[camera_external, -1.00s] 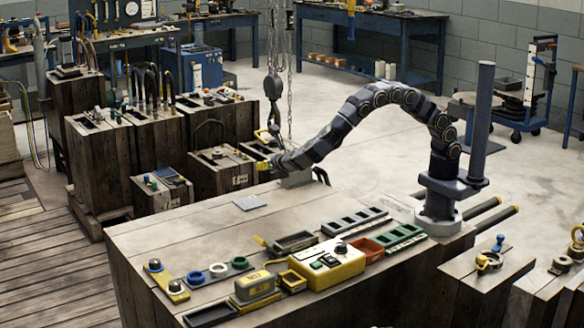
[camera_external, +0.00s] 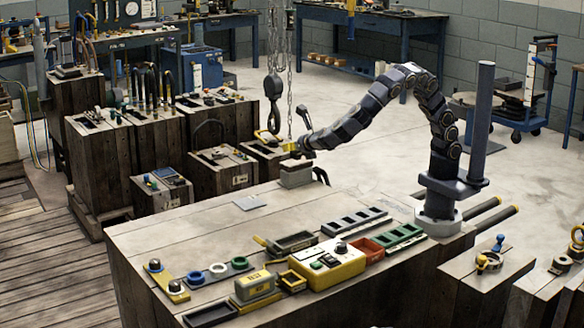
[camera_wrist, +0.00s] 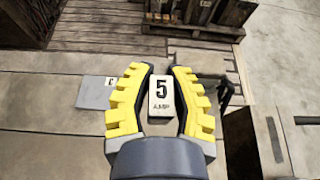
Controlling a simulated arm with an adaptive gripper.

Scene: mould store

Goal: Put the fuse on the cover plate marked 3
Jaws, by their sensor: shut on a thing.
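My gripper (camera_wrist: 160,103) has two stepped yellow fingers, shut on the fuse, a pale block (camera_wrist: 161,92) reading "5 AMP". The fuse stands between the fingers with its label facing the wrist camera. In the external view my gripper (camera_external: 294,150) is at the far edge of the bench, just above a grey block (camera_external: 296,180); I cannot tell whether the fuse touches that block. A flat grey plate (camera_external: 250,202) lies on the bench in front and to the left of my gripper. It also shows in the wrist view (camera_wrist: 97,90), with a small dark mark that I cannot read surely.
Trays, a yellow control box (camera_external: 327,265) and a slotted rack (camera_external: 355,222) stand along the bench's near side. A dark hooked part (camera_external: 322,176) is beside the grey block. A hanging hook (camera_external: 273,90) is behind. The bench around the plate is clear.

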